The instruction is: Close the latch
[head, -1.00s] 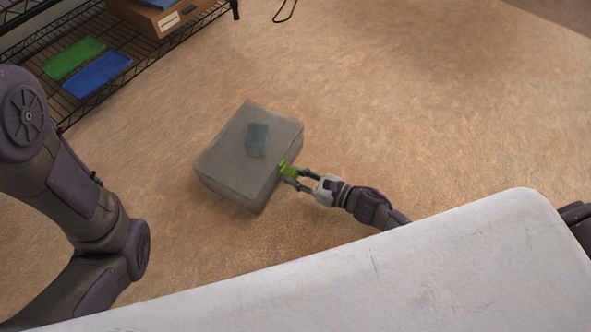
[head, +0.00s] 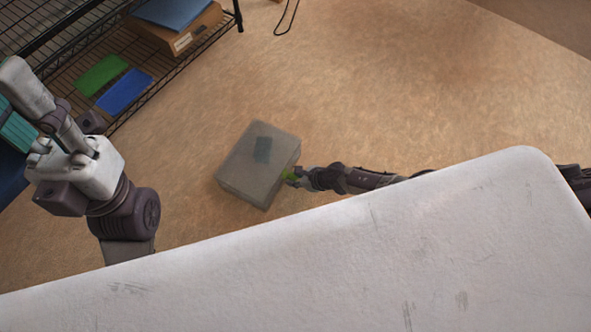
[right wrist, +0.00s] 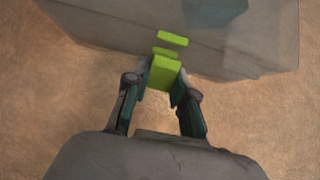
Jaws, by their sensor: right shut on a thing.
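A grey box (head: 240,172) with a see-through top stands on the brown floor, with a dark teal block (head: 262,150) showing through the top. A bright green latch (head: 289,175) is on its right side. In the right wrist view the latch's larger green piece (right wrist: 164,73) is between my right gripper's fingers (right wrist: 162,88), and smaller green strips (right wrist: 172,39) lie on the box side beyond it. My right gripper (head: 292,177) is shut on the latch. My left arm's pale end part (head: 75,165) is at the left, away from the box; its fingers are not clear.
A wire shelf rack (head: 75,65) stands at the upper left with a green tray (head: 101,75), a blue tray (head: 125,92) and a brown carton (head: 180,35). A large white surface (head: 330,255) fills the lower foreground. The floor right of the box is mostly clear.

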